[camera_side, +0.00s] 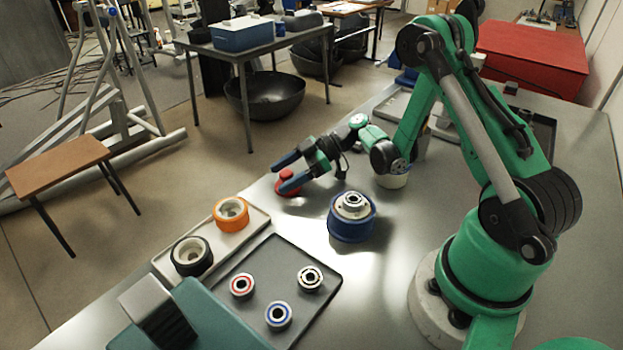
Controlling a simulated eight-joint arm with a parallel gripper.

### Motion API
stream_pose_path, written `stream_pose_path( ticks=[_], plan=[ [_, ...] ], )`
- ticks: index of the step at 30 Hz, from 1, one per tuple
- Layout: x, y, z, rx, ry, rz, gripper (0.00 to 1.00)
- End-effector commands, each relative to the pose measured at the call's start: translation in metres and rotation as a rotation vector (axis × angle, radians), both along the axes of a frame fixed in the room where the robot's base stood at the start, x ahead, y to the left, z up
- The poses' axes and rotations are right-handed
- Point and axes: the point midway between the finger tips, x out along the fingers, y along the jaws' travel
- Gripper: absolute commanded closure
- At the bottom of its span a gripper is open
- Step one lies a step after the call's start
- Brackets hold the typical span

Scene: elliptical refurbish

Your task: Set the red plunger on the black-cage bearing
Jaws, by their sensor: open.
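The red plunger (287,175) stands on the metal table, with a knob top and a wider base. My gripper (289,172) is open, low over the table, with its two blue-tipped fingers at the plunger. One finger is behind it and one crosses in front, hiding part of it; I cannot tell whether they touch it. A bearing with a dark ring (310,278), seemingly the black-cage bearing, lies at the right of the dark grey tray (262,257). A red-ringed bearing (242,286) and a blue-ringed bearing (278,315) lie on the same tray.
A blue round housing (351,230) with a metal top stands between my gripper and my base. A beige tray (258,218) holds an orange ring part (231,213) and a black one (190,255). A teal machine (215,318) stands at the front left. Table right of the dark tray is clear.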

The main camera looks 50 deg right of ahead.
Motion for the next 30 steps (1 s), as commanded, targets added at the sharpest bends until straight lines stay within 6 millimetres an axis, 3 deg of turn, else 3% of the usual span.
stream_pose_path(
  ticks=[3,9,11,23,30],
  plan=[
    [0.000,0.000,0.000,0.000,0.000,0.000,0.30],
    [0.000,-0.001,0.000,0.000,0.000,0.000,0.87],
    [0.000,-0.001,0.000,0.000,0.000,0.000,1.00],
    [0.000,-0.001,0.003,0.000,0.000,0.000,1.00],
    [0.000,0.000,0.028,0.000,0.000,0.000,1.00]
  ],
)
